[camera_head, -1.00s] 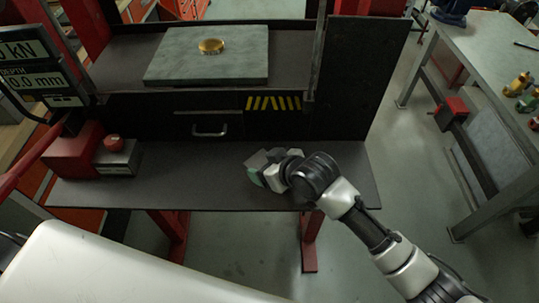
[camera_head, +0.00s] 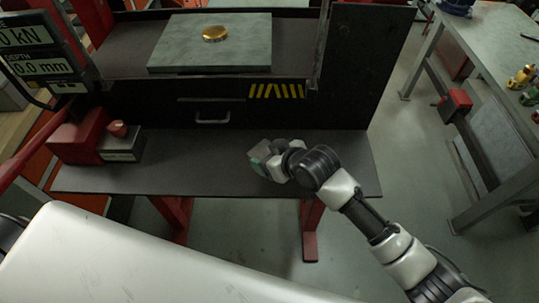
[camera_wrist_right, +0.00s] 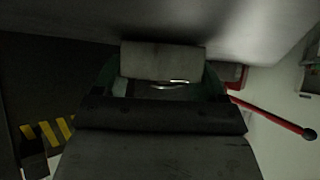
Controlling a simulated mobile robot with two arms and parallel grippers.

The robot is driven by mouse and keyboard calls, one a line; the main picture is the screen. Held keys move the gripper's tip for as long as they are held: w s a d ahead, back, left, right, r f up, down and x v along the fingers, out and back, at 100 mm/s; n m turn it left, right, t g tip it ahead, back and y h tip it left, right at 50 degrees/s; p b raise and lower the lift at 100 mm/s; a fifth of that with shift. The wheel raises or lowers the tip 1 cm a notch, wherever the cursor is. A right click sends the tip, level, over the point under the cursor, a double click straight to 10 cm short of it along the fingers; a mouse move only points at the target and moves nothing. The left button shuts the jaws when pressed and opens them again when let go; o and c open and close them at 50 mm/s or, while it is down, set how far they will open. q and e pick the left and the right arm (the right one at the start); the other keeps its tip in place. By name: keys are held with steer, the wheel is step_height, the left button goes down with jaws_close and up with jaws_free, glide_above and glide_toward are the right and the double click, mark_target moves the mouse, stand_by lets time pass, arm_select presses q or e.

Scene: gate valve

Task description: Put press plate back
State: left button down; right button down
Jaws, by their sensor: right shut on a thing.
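A flat grey-green plate (camera_head: 180,45) lies on the press bed, with a round brass piece (camera_head: 215,34) on it. My right gripper (camera_head: 262,158) is over the dark lower shelf, at its right half in the head view. It is shut on a small grey-green block (camera_head: 257,154), partly hidden by the gripper and wrist. I cannot tell whether this block is the press plate. In the right wrist view a grey block (camera_wrist_right: 162,60) is close to the camera between greenish parts. My left gripper is not in view.
A drawer with a metal handle (camera_head: 212,119) and yellow stripes (camera_head: 276,91) are behind the shelf (camera_head: 200,165). A red box (camera_head: 75,137) and a display (camera_head: 38,55) stand at left. A workbench (camera_head: 490,60) is at right. The shelf middle is clear.

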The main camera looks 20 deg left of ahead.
steer(key=shift+c, duration=0.2)
jaws_free()
steer(key=shift+s+d+f, duration=0.1)
steer(key=shift+s+f, duration=0.1)
steer(key=shift+f, duration=0.3)
steer(key=shift+s+d+f, duration=0.1)
steer(key=shift+s+f, duration=0.05)
steer(key=shift+f, duration=0.3)
steer(key=shift+w+a+r, duration=0.1)
steer(key=shift+r, duration=0.45)
steer(key=shift+d+r, duration=0.15)
steer(key=shift+d, duration=0.1)
steer(key=b+v, duration=0.1)
steer(key=v, duration=1)
steer(key=shift+r, duration=0.6)
steer(key=shift+w, duration=0.1)
